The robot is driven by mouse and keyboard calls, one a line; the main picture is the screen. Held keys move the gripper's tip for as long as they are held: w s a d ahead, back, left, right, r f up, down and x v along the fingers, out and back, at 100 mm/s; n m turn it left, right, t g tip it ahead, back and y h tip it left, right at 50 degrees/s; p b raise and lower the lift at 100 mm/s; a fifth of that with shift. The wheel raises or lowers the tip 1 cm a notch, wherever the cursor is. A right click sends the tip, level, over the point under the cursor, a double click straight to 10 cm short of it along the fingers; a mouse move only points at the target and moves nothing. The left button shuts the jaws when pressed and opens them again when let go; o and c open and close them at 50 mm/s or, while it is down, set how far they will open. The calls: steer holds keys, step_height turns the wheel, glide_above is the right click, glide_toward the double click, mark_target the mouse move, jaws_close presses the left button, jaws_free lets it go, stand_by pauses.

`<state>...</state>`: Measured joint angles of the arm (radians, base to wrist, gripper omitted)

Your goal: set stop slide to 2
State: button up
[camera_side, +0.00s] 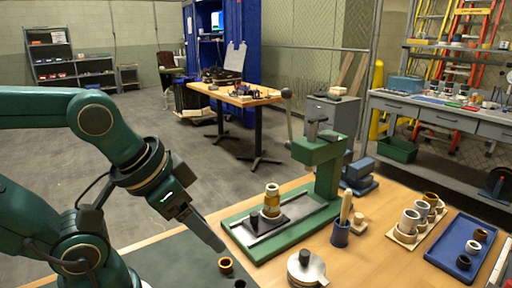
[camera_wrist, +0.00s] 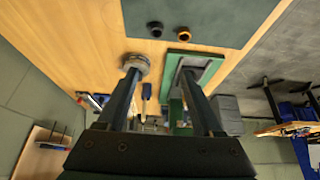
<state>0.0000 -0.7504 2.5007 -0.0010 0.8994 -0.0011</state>
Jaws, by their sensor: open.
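The green press (camera_side: 322,160) stands on the wooden table, with a long green base and a grey rail (camera_side: 283,232). A dark slide block with a black knob (camera_side: 254,217) sits on the base, and an amber cylinder with a pale top (camera_side: 272,202) stands upright beside the knob. No scale marks are readable. My gripper (camera_side: 219,246) points down to the left of the base, apart from the knob. In the wrist view my gripper (camera_wrist: 158,72) has its fingers spread with nothing held between them; the green base (camera_wrist: 172,68) shows partly behind the finger on the right.
A round metal piece with a knob (camera_side: 306,268) lies in front of the base. Small copper (camera_side: 225,265) and dark rings lie on the dark mat (camera_side: 185,267). A blue cup with a wooden handle (camera_side: 341,232), several cylinders and a blue tray (camera_side: 455,262) stand right.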

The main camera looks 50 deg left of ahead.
stand_by(0.4)
